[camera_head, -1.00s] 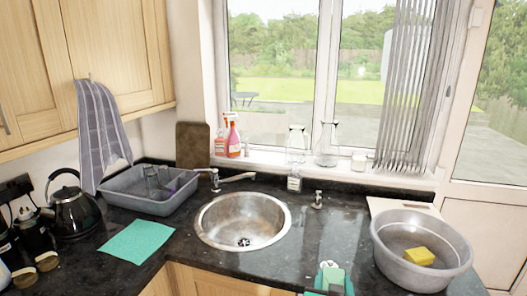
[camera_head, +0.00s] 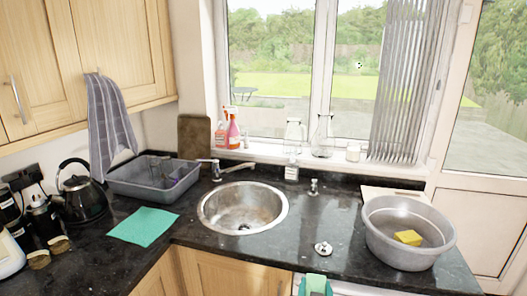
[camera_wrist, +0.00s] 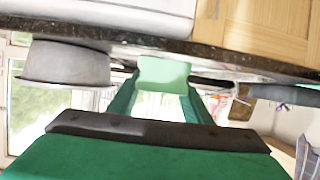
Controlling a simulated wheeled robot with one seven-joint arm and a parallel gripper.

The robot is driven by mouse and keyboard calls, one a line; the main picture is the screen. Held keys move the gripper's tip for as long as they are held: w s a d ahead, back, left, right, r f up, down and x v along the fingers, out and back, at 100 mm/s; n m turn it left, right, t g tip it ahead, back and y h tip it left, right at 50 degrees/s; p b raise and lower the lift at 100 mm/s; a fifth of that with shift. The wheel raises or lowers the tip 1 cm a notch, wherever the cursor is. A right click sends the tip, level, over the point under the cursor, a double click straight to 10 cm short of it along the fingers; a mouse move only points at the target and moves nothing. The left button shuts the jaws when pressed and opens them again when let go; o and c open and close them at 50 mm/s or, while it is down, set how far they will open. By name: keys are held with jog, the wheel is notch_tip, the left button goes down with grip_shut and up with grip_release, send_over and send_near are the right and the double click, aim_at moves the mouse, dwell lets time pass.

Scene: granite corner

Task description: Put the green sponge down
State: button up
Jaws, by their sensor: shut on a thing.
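The light green sponge (camera_wrist: 164,74) is between the two green fingers of my gripper (camera_wrist: 163,100) in the wrist view, which shows the scene upside down. My gripper is shut on it. In the head view my gripper (camera_head: 315,284) is at the bottom edge, partly cut off, with the pale green sponge (camera_head: 316,283) in it. It shows there against the white appliance front, just below the dark worktop's (camera_head: 290,235) front edge. The sponge is apart from the worktop as far as I can tell.
A sink plug (camera_head: 323,248) lies on the worktop. The round sink (camera_head: 245,208) is to its left. A grey basin (camera_head: 380,235) with a yellow sponge (camera_head: 408,237) stands at right. A teal cloth (camera_head: 143,226) lies at left. Worktop around the plug is clear.

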jog(key=s+a+f+n+y, duration=0.1)
jog(key=a+f, duration=0.3)
jog(key=f, duration=0.5)
jog(key=s+a+f, duration=0.2)
jog(key=a+f, duration=0.1)
jog(key=f, duration=0.5)
jog(key=s+a+f+n+y, duration=0.1)
jog(key=a+f, duration=0.3)
jog(key=f, duration=0.5)
jog(key=s+a+f+y, duration=0.1)
jog(key=s+a+f, duration=0.2)
jog(key=s+f, duration=0.4)
notch_tip(320, 180, down, 2)
jog(key=shift+s+a+f+n, duration=0.2)
jog(key=shift+s+a+n, duration=0.1)
jog(key=shift+a, duration=0.05)
